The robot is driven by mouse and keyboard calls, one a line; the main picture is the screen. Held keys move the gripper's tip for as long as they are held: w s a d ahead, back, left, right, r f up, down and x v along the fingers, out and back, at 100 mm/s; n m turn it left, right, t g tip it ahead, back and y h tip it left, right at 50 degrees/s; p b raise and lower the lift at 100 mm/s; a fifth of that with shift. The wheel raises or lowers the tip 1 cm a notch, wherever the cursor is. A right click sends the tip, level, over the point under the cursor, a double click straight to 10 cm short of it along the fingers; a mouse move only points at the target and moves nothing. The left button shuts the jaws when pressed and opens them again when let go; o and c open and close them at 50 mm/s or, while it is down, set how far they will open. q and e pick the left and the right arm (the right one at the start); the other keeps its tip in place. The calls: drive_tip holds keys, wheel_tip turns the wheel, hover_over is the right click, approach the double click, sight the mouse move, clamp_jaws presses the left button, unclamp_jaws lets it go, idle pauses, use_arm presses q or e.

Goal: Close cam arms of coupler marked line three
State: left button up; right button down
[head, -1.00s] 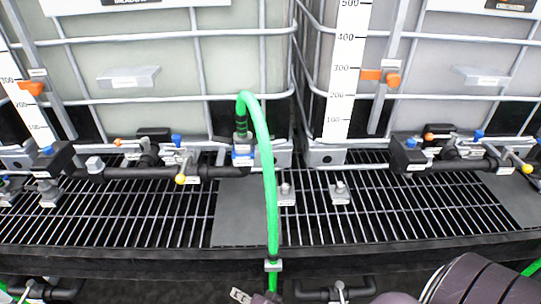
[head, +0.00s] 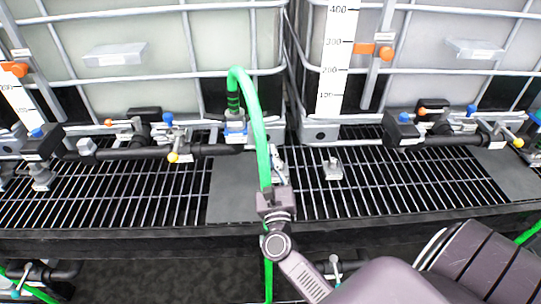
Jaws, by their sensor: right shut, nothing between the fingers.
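A green hose (head: 257,125) arches up and over to a coupler (head: 236,130) with a blue band, at the right end of the black manifold pipe (head: 125,154). The coupler stands upright in front of the left tote. Its marking is too small to read, and I cannot make out how its cam arms lie. My right gripper (head: 278,160) is shut and empty, its slim fingers pointing up just right of the hose. It is to the right of the coupler and nearer me, apart from it. The hose passes close beside the gripper's wrist; I cannot tell whether they touch. My left gripper is out of view.
Two caged totes (head: 150,55) stand behind the black grating (head: 100,195). Valves with yellow-tipped handles (head: 173,157) and blue knobs sit left of the coupler. A small grey fitting (head: 332,169) stands on the grating to the right. A second manifold (head: 450,140) is further right.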

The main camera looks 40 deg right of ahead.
sight(258, 116)
drive_tip(key=w+d+r+p, duration=0.2)
drive_tip(key=w+r+p, duration=0.2)
drive_tip(key=w+r, duration=0.1)
drive_tip(key=shift+w, duration=0.15)
drive_tip(key=shift+r, duration=0.1)
idle(0.4)
